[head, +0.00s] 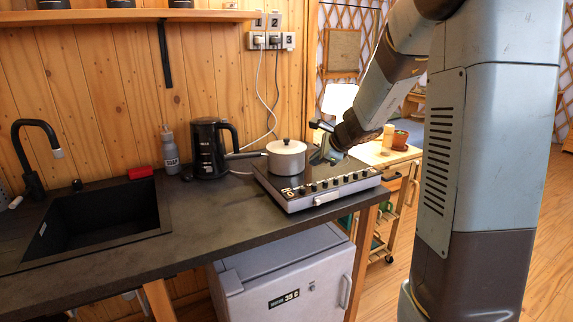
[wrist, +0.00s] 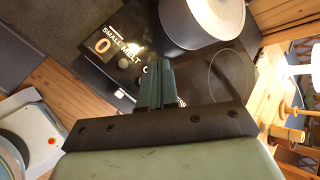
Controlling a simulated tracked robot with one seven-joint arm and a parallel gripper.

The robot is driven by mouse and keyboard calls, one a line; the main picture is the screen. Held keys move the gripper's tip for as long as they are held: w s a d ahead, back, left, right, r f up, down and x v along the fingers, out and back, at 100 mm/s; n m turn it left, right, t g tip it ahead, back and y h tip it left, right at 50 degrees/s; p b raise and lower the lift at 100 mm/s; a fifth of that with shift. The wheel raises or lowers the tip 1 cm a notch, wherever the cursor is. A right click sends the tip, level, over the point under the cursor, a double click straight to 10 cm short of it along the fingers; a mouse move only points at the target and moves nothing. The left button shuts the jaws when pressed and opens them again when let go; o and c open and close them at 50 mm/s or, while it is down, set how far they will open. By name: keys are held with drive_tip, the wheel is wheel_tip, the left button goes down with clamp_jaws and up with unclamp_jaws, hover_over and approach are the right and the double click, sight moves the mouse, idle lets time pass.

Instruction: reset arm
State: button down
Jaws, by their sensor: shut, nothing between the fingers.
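My gripper (head: 326,155) is over the right part of the hob (head: 310,196), just right of a white lidded pot (head: 286,160). In the wrist view its fingers (wrist: 158,84) are together with nothing between them, and the pot (wrist: 200,22) is beyond them to the upper right. My arm reaches down to it from the upper right of the head view. Whether the fingertips touch the hob cannot be told.
A black kettle (head: 210,148), a soap bottle (head: 170,150) and a red sponge (head: 140,172) stand left on the dark counter, by the sink (head: 95,220). A wooden trolley (head: 385,155) with a candle and plant pot is behind right. A shelf (head: 120,16) hangs above.

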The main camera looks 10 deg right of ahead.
drive_tip(key=s+a+r+n+g, duration=0.1)
drive_tip(key=s+a+r+n, duration=0.1)
drive_tip(key=s+r+n, duration=0.45)
drive_tip(key=s+a+r+n+g, duration=0.15)
drive_tip(key=s+n, duration=0.25)
drive_tip(key=s, duration=0.6)
drive_tip(key=s+d+r+n+h, duration=0.1)
drive_tip(key=s+d+n+h, duration=0.1)
drive_tip(key=s+n, duration=0.3)
drive_tip(key=s+d+n+h, duration=0.1)
drive_tip(key=s+n, duration=0.4)
drive_tip(key=s, duration=0.8)
drive_tip(key=shift+s+d+r+h, duration=0.35)
drive_tip(key=shift+d+h, duration=0.05)
drive_tip(key=shift+h, duration=0.5)
drive_tip(key=shift+s, duration=0.1)
